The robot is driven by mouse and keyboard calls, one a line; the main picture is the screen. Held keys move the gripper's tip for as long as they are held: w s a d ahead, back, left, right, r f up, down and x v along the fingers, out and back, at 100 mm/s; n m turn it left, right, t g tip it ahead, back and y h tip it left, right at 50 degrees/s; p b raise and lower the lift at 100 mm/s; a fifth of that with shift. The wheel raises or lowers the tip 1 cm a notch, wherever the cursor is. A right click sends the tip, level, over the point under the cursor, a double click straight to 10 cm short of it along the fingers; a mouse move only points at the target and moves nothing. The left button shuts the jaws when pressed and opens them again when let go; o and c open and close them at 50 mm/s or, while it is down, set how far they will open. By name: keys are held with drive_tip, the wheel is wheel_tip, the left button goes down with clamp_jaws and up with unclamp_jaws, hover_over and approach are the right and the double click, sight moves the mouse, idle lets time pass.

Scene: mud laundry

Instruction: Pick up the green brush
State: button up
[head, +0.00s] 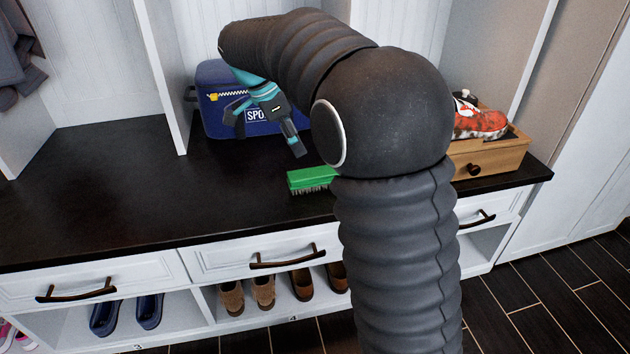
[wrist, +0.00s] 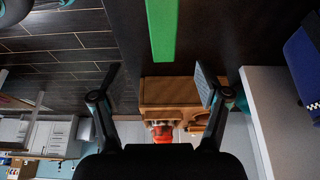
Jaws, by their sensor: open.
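The green brush (head: 311,180) lies bristles down on the dark bench top, near its front edge. Its right end is hidden behind my arm in the head view. In the wrist view the brush's green back (wrist: 162,28) shows at the top centre, beyond the fingertips. My gripper (head: 297,150) is above and behind the brush in the head view, apart from it. In the wrist view my gripper (wrist: 158,78) has its two fingers spread wide with nothing between them.
A blue sports bag (head: 215,122) stands behind my gripper against the back wall. A wooden box (head: 500,158) with a red shoe (head: 480,123) on it stands on the right. The bench top (head: 110,190) is clear on the left. White drawers (head: 90,280) and shoes are below.

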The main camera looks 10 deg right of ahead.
sight(307, 175)
drive_tip(key=b+x, duration=0.1)
drive_tip(key=x, duration=0.6)
drive_tip(key=shift+w+b+x, duration=0.1)
drive_tip(key=shift+b+x, duration=0.1)
drive_tip(key=shift+x, duration=1.1)
drive_tip(key=shift+w+b+x, duration=0.15)
drive_tip(key=shift+b+x, duration=0.05)
drive_tip(key=shift+x, duration=1.1)
drive_tip(key=shift+d+r, duration=0.1)
drive_tip(key=c, duration=1.3)
